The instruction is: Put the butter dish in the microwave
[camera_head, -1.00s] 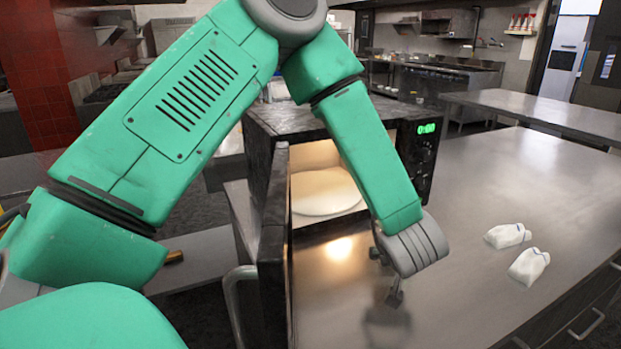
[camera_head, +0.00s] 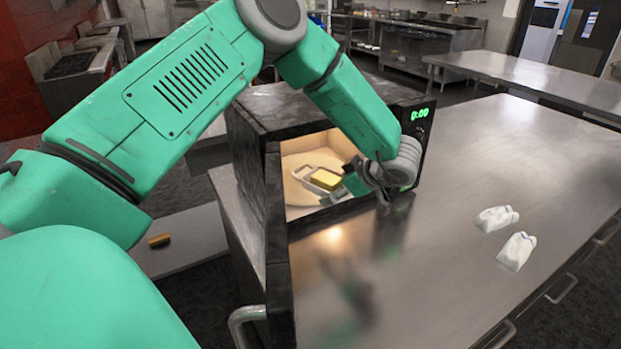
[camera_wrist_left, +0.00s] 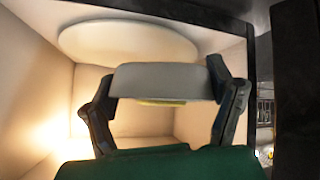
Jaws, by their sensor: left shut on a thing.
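The butter dish (camera_head: 316,185) is a small white dish with yellow butter (camera_head: 326,179) on it. It is inside the lit, open microwave (camera_head: 290,108), over the pale turntable plate (camera_wrist_left: 128,38). My left gripper (camera_head: 354,181) reaches through the opening from the right side and is shut on the dish. In the left wrist view the dish (camera_wrist_left: 160,80) spans between both fingers. I cannot tell whether the dish touches the plate. The microwave door (camera_head: 279,245) stands open at the left. My right gripper is not in view.
A brown item (camera_head: 159,240) lies on a lower surface at left.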

